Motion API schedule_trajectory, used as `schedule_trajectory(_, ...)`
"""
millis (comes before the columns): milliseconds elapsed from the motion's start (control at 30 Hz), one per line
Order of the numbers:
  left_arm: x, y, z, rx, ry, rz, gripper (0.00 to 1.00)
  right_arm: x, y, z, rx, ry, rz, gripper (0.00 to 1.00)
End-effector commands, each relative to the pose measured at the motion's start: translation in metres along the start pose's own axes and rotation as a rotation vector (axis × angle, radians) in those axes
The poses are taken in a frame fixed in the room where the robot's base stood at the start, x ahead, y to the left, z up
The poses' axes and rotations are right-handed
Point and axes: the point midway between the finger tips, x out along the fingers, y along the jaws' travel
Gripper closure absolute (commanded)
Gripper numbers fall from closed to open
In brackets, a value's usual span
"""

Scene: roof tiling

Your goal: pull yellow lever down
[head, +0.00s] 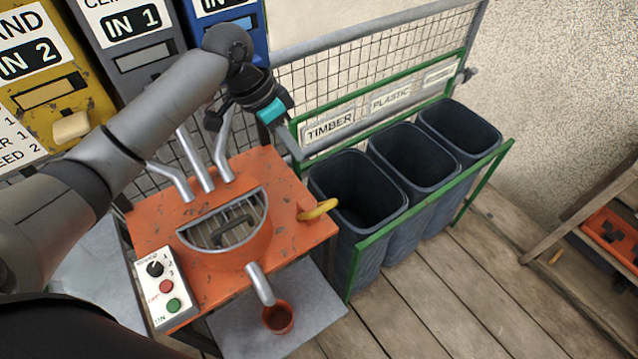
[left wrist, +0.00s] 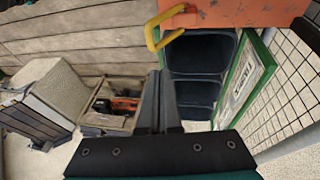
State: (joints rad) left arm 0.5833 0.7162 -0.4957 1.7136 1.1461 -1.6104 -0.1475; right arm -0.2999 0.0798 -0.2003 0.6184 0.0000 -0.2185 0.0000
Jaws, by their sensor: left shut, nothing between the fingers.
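The yellow lever (head: 318,210) sticks out from the right side of the orange machine (head: 290,235). In the left wrist view the yellow lever (left wrist: 152,35) shows as a bent handle at the top, beside the orange machine (left wrist: 250,12). My left gripper (head: 297,156) is above and beyond the lever in the head view, apart from it. In the left wrist view my left gripper (left wrist: 160,74) has its fingers together with nothing between them, pointing just below the lever. My right gripper is in neither view.
Several dark bins stand right of the machine, the nearest being the timber bin (head: 358,190), inside a green frame (head: 440,195). A wire mesh fence (head: 340,80) rises behind. A control panel (head: 163,288) and a small brown cup (head: 278,318) are at the machine's front.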

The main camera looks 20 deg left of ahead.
Motion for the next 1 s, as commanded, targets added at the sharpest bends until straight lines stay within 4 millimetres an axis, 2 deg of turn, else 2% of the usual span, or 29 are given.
schedule_trajectory(233,0.001,0.0,0.0,0.0,0.0,-0.001,1.0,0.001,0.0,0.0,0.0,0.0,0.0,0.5)
schedule_trajectory(367,0.009,0.0,0.0,-0.001,0.0,0.001,1.0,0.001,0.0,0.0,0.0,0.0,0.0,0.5)
schedule_trajectory(467,0.024,0.001,0.001,0.0,-0.001,0.002,1.0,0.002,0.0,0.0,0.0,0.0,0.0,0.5)
schedule_trajectory(800,0.097,0.001,0.001,-0.001,-0.002,0.002,1.0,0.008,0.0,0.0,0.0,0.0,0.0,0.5)
schedule_trajectory(1000,0.124,0.01,0.007,0.001,-0.001,0.001,1.0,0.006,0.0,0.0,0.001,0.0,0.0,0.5)
